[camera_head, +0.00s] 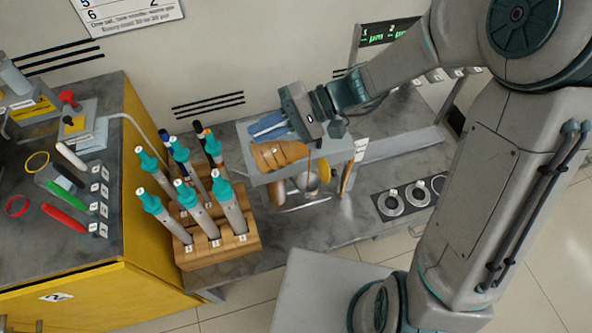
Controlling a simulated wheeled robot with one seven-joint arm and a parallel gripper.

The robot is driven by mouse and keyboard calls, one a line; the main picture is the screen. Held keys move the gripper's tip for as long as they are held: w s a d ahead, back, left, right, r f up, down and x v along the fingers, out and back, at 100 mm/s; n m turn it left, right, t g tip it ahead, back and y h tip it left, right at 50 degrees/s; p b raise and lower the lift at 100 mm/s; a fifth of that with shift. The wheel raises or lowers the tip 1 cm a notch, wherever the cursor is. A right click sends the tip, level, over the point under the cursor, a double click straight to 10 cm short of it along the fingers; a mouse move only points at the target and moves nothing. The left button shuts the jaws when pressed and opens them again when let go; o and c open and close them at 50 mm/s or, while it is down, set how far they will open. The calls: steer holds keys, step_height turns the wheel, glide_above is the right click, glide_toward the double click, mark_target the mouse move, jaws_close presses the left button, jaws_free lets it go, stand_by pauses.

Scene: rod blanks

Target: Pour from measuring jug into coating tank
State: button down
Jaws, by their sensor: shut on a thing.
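My gripper (310,124) is over the back bench, beside the right end of a grey raised tray. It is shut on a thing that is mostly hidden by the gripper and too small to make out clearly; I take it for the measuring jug. A thin reddish-brown line runs down below the gripper; I cannot tell if it is liquid or a solid part. Under it, a pale, partly see-through vessel (308,184) stands on the bench beside a yellow round part (324,170). This may be the coating tank, but its opening is not clear.
The grey tray (246,142) holds blue and tan items. A wooden rack (216,246) of several teal-capped rods stands left of it. A yellow cabinet (130,284) with tools on top is at far left. Round fixtures (392,202) sit on the bench at right.

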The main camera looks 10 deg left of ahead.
steer(key=shift+w+d, duration=0.1)
steer(key=shift+d, duration=0.05)
steer(key=shift+d+r+b, duration=0.1)
steer(key=shift+r+b, duration=0.05)
steer(key=shift+b, duration=0.15)
steer(key=shift+w+d+y, duration=0.1)
steer(key=shift+d+y, duration=0.05)
steer(key=shift+y, duration=0.25)
steer(key=shift+w+d+r+g+b, duration=0.1)
steer(key=shift+d+g+b, duration=0.05)
steer(key=shift+g+b, duration=0.2)
steer(key=shift+d+y, duration=0.1)
steer(key=shift+y, duration=0.2)
steer(key=shift+w+d+r+b, duration=0.1)
steer(key=shift+w+d+b, duration=0.1)
steer(key=shift+b, duration=0.1)
steer(key=shift+d+y, duration=0.1)
steer(key=shift+y, duration=0.2)
stand_by(0.8)
steer(key=shift+w+d+r+g+b, duration=0.1)
steer(key=shift+d+g+b, duration=0.1)
steer(key=shift+g+b, duration=0.1)
